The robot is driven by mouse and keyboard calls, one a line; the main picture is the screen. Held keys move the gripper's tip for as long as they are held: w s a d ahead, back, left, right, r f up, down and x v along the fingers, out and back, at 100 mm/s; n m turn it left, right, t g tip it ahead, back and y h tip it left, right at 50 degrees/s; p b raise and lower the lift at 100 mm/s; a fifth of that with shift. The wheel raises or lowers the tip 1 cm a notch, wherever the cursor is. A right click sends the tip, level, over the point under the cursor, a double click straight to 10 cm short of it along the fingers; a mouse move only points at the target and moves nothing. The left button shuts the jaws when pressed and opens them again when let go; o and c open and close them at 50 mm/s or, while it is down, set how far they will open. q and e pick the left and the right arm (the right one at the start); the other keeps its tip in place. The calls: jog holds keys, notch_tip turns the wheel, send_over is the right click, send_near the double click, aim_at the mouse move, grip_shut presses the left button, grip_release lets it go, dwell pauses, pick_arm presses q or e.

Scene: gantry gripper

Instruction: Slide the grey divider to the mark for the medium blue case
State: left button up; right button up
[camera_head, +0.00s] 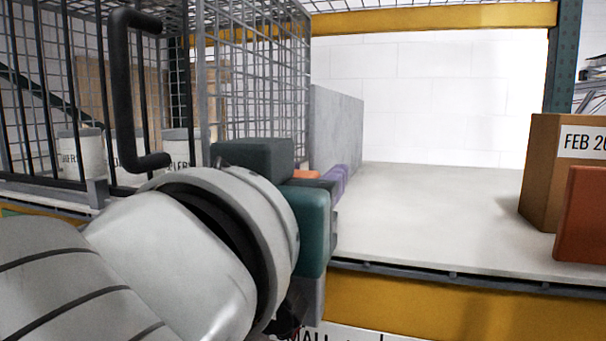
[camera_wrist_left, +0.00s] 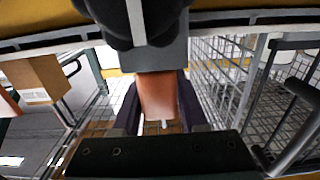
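The grey divider (camera_head: 337,130) stands upright on the white shelf, beside the wire cage. In the wrist view its grey end (camera_wrist_left: 160,55) shows with an orange-brown block (camera_wrist_left: 158,97), seemingly its handle, on it. My left gripper (camera_head: 335,180), teal and grey with purple fingers, is at the divider's front end. In the left wrist view its fingers (camera_wrist_left: 160,108) lie on either side of the orange block; whether they press on it is unclear. A label ending in "MALL" (camera_head: 305,336) shows partly on the front beam, behind my arm. No blue case is visible. My right gripper is out of view.
The wire cage (camera_head: 255,80) holds white tubs (camera_head: 82,155) on the left. A brown box (camera_head: 545,165) marked "FEB 20" and a red-brown box (camera_head: 585,215) stand on the right. The shelf surface (camera_head: 430,210) between divider and boxes is clear.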

pick_arm(q)
grip_shut()
dwell(1.0)
